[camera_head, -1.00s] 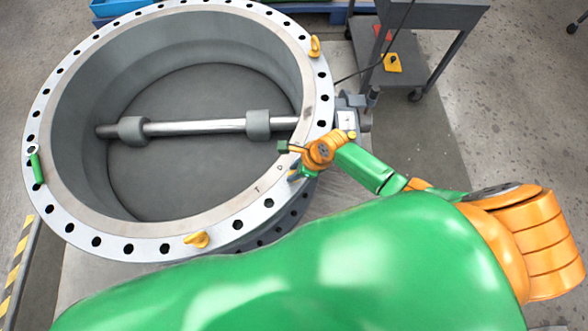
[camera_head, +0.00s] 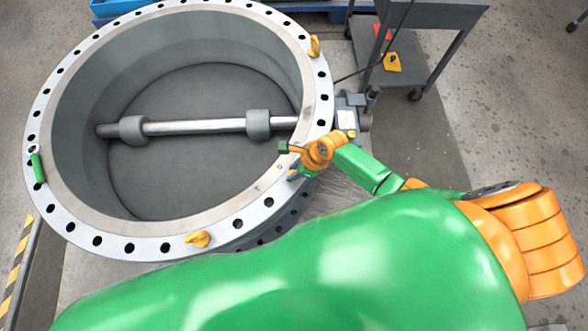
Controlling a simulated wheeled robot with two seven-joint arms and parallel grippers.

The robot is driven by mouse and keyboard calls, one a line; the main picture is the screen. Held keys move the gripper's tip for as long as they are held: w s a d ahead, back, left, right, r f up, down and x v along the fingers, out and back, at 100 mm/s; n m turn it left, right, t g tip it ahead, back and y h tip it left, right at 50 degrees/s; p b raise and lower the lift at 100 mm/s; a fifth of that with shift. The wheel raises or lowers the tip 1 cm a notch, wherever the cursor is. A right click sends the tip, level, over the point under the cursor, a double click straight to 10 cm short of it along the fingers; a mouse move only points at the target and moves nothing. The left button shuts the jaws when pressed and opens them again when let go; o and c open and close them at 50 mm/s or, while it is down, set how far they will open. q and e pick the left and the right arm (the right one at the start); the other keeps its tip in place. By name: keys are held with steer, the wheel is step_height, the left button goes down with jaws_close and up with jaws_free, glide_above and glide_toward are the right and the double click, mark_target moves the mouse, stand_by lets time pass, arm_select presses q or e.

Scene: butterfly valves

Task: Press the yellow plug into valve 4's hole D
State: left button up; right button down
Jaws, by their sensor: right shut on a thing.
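The large grey valve ring (camera_head: 150,228) lies flat, with a row of dark bolt holes around its flange. Small letters, apparently T and D, are marked on its lower right face. My right gripper (camera_head: 292,172) is at the flange's right edge beside the letter D. It is shut on a small yellow thing, likely the yellow plug (camera_head: 291,173), mostly hidden by the gripper and wrist. I cannot tell whether the plug is in the hole or just above it. Hole D itself is hidden. My left gripper is not in view.
A green-handled thing (camera_head: 37,167) lies on the left flange. A grey cart (camera_head: 430,15) stands upper right. A grey actuator (camera_head: 352,112) sits beside the ring, close to my wrist.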

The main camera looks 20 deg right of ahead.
steer(key=shift+f, duration=0.35)
steer(key=shift+c, duration=0.3)
jaws_free()
step_height(320, 180, up, 6)
steer(key=p, duration=0.7)
steer(key=shift+r, duration=0.15)
